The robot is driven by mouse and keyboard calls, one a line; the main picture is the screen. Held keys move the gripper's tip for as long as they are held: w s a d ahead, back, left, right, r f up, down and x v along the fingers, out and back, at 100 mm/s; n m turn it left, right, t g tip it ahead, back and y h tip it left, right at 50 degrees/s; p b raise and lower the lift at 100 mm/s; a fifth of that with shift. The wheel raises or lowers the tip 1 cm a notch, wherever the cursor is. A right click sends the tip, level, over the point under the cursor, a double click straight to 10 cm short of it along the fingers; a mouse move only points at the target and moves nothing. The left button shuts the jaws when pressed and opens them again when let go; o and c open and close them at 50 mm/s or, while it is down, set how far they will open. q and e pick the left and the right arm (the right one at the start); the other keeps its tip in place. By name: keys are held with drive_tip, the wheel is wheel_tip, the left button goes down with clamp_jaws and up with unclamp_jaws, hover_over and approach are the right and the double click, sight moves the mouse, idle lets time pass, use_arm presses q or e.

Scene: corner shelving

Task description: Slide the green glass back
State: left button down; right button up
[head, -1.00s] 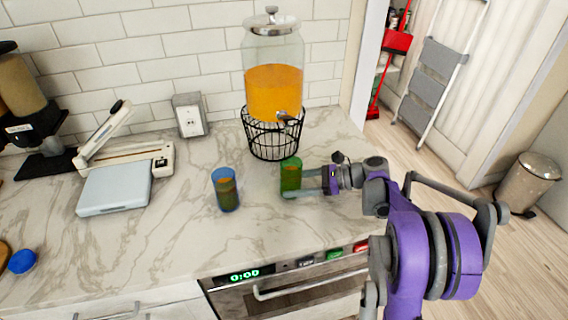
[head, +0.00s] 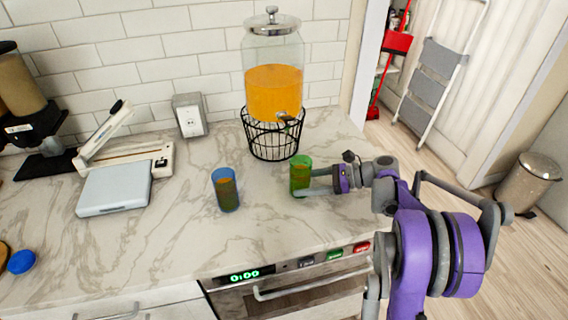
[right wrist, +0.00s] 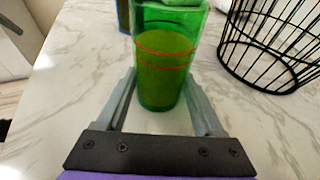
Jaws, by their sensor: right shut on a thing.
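The green glass (head: 300,174) stands upright on the marble counter, in front of the drink dispenser's wire stand. It holds some liquid. My right gripper (head: 308,192) reaches in from the right and is shut on the green glass. In the right wrist view the green glass (right wrist: 166,65) sits between the two grey fingers of the gripper (right wrist: 165,100), one on each side. My left gripper is not in view.
A blue glass (head: 225,190) stands to the left of the green one. The dispenser of orange drink (head: 274,92) sits on a black wire stand (head: 272,147) behind. A white scale-like box (head: 114,190) lies further left. The counter front (head: 190,250) is clear.

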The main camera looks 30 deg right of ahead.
drive_tip(key=shift+s+d, duration=0.3)
drive_tip(key=shift+d, duration=0.95)
drive_tip(key=shift+s+d, duration=0.25)
drive_tip(key=shift+d, duration=1)
drive_tip(key=shift+s+d, duration=0.3)
drive_tip(key=shift+d, duration=0.95)
drive_tip(key=shift+s+d, duration=0.3)
drive_tip(key=shift+d, duration=0.95)
drive_tip(key=shift+s+d, duration=0.25)
drive_tip(key=shift+d, duration=0.95)
drive_tip(key=shift+s+d, duration=0.3)
drive_tip(key=shift+d, duration=0.95)
drive_tip(key=shift+s, duration=0.1)
drive_tip(key=o, duration=1)
drive_tip(key=shift+d, duration=0.15)
drive_tip(key=v, duration=0.9)
drive_tip(key=shift+s+d+r, duration=0.2)
drive_tip(key=shift+s+r, duration=0.05)
drive_tip(key=shift+s+d, duration=0.25)
drive_tip(key=shift+d, duration=0.15)
